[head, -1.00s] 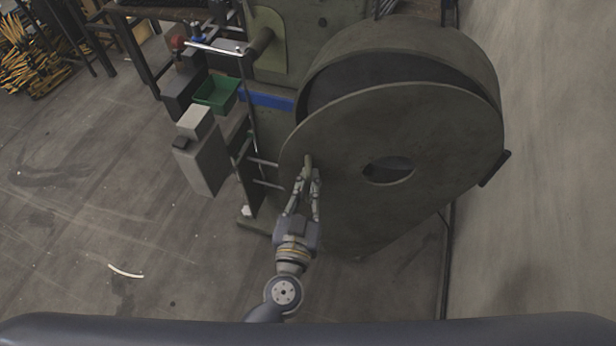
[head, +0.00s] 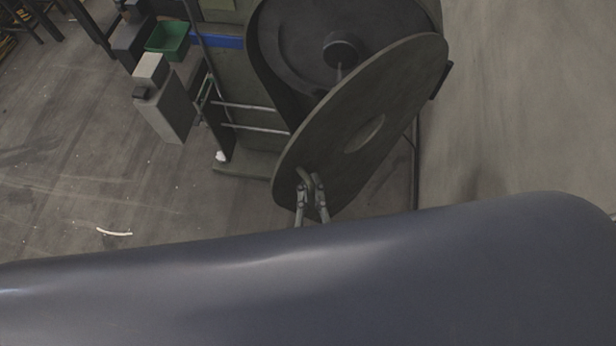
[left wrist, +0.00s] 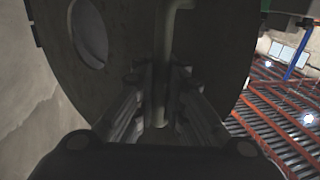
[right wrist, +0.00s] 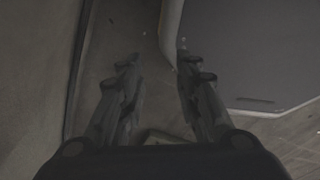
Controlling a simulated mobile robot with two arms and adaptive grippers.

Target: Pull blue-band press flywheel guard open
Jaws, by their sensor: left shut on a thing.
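The flywheel guard (head: 335,135) is a dark grey-green disc with an oval hole, standing swung out from the blue-band press (head: 226,100). The dark flywheel (head: 310,45) and its hub show behind it. My left gripper (head: 311,190) is shut on the guard's handle (head: 305,178), near the lower left rim. In the left wrist view the handle (left wrist: 162,80) stands between the fingers, with the guard (left wrist: 110,60) behind. My right gripper (right wrist: 155,60) shows only in the right wrist view, fingers apart with nothing between them. My own body hides the front of the head view.
The blue band (head: 229,41) crosses the press. A grey box (head: 165,105) and a green bin (head: 168,40) are at the left. A pale wall or floor surface (head: 530,100) lies to the right. Floor at the left is open, with a small white strip (head: 114,232).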

